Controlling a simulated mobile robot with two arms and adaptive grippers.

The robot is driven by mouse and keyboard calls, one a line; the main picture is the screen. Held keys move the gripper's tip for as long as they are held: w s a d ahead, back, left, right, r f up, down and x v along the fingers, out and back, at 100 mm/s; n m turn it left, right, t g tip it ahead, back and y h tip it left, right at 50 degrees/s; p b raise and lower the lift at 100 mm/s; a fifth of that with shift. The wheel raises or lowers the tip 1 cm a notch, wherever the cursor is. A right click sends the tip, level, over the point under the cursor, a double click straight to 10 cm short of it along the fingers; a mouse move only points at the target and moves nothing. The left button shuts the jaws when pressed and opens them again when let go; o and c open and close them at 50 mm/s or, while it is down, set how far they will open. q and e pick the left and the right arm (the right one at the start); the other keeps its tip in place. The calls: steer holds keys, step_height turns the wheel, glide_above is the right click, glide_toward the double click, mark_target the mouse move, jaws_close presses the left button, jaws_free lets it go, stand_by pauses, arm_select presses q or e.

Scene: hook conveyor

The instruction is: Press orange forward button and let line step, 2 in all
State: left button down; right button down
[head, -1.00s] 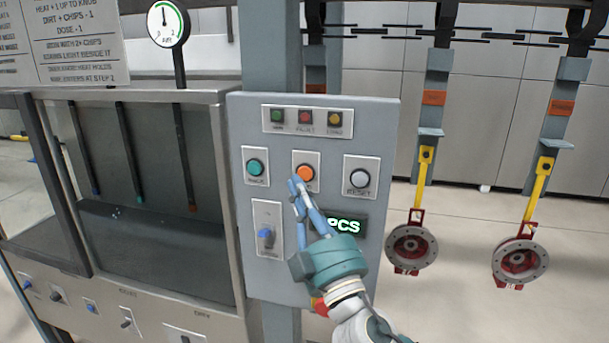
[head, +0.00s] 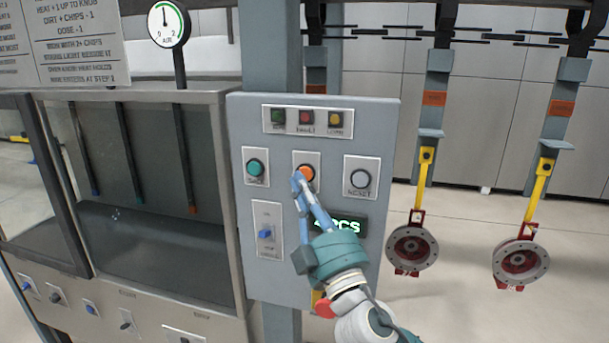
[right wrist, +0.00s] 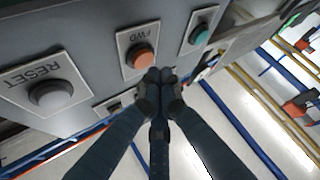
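The orange forward button (head: 306,173) sits in the middle of the grey control panel, partly covered by my right fingertips in the head view. It shows clearly with its FWD label in the right wrist view (right wrist: 140,58). My right gripper (head: 297,179) has its fingers together, with the tips at the button's lower left edge; whether they touch it I cannot tell. In the right wrist view its closed tips (right wrist: 160,76) are just beside the button. Red flanged parts (head: 412,247) hang from yellow hooks on the line at right. My left gripper is not in view.
The panel (head: 380,125) also has a teal button (head: 255,167), a white reset button (head: 360,179), a blue-knobbed switch (head: 265,234) and a lit display (head: 345,226) partly hidden by my gripper. A red knob (head: 325,307) is below. A metal tank (head: 150,235) stands left.

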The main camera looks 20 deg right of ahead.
steer(key=shift+w+d, duration=0.1)
stand_by(0.7)
steer(key=shift+w+d, duration=0.15)
steer(key=shift+w, duration=0.1)
